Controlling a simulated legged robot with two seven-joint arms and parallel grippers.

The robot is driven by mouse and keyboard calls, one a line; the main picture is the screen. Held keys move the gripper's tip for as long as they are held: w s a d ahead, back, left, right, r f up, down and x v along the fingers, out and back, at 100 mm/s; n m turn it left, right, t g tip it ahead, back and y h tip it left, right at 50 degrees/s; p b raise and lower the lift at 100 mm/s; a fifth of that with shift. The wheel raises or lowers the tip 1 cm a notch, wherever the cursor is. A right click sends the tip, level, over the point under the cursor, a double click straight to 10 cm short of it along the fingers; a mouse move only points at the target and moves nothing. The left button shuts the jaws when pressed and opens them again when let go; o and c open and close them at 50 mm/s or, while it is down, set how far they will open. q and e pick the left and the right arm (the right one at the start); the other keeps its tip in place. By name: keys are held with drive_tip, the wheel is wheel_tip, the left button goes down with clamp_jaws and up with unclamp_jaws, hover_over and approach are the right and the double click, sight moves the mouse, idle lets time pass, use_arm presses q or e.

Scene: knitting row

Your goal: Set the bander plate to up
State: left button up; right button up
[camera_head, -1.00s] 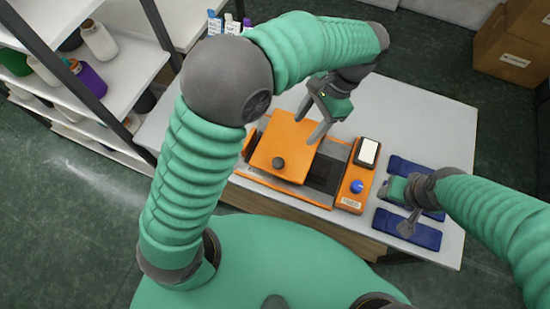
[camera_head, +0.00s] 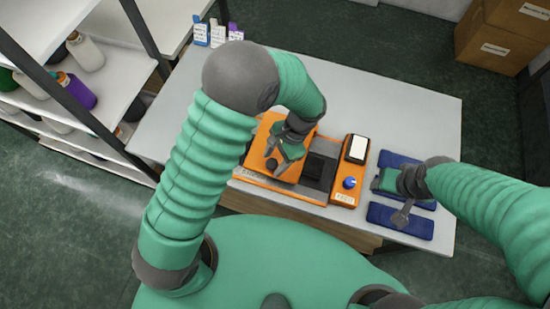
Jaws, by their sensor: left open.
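The bander is an orange machine (camera_head: 283,191) on the white table, with an orange plate (camera_head: 262,136) on its left part. A dark round knob (camera_head: 271,164) sits on the plate near its front edge. My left gripper (camera_head: 278,164) is open over the plate, its fingers pointing down at the knob. I cannot tell if they touch it. The gripper and wrist hide part of the plate, so its exact tilt is unclear. My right gripper (camera_head: 389,201) is over the blue pads at the right, away from the bander; its jaw opening is unclear.
The bander's right side has a blue knob (camera_head: 349,183) and a white-faced display (camera_head: 357,148). Blue pads (camera_head: 402,221) lie to the right. Small labelled bottles (camera_head: 217,33) stand at the table's back left. A shelf (camera_head: 117,82) is at the left. The table's back right is clear.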

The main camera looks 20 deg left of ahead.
use_arm(q)
drive_tip(key=shift+a, duration=0.3)
drive_tip(key=c, duration=0.4)
drive_tip(key=shift+d, duration=0.25)
clamp_jaws()
drive_tip(key=shift+w, duration=0.15)
